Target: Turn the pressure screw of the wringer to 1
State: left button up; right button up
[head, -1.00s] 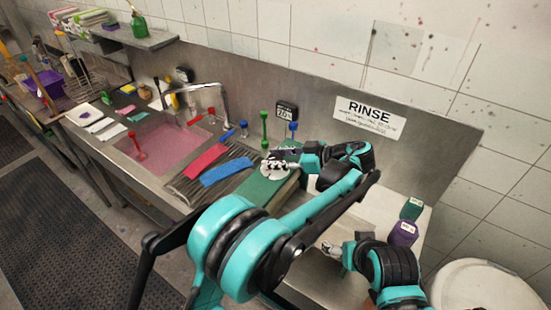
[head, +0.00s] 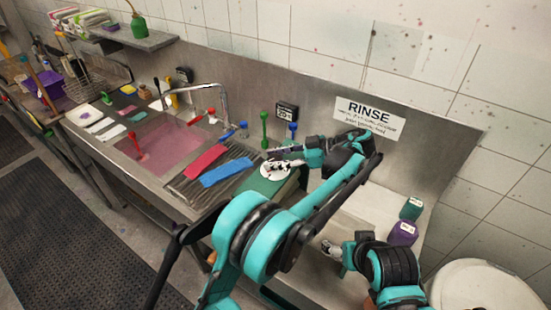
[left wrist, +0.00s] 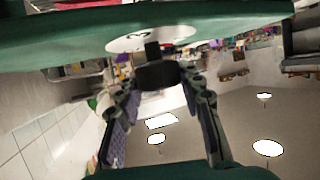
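The wringer's green body (head: 262,187) stands at the right end of the drainboard, with a white dial (head: 273,170) on top. In the left wrist view, the green body (left wrist: 60,35) fills the top of the picture. The white dial (left wrist: 185,33) carries a dark mark that I cannot read for sure. A black screw knob (left wrist: 158,75) juts from the dial. My left gripper (head: 284,151) is at the dial; its two fingers (left wrist: 160,92) are apart, one on each side of the knob's end, with no clear grip on it. My right gripper (head: 333,249) is low at the right, its fingers too small to judge.
Red (head: 203,159) and blue (head: 226,172) cloths lie on the ridged drainboard beside the pink-filled sink (head: 165,150). Green (head: 411,209) and purple (head: 403,233) containers stand at the right.

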aim_at(275, 158)
pick_arm(q)
jog(key=o, duration=0.4)
jog(key=shift+f, duration=0.15)
jog(key=shift+o, duration=0.2)
notch_tip(275, 158, up, 10)
jog(key=shift+r, duration=0.1)
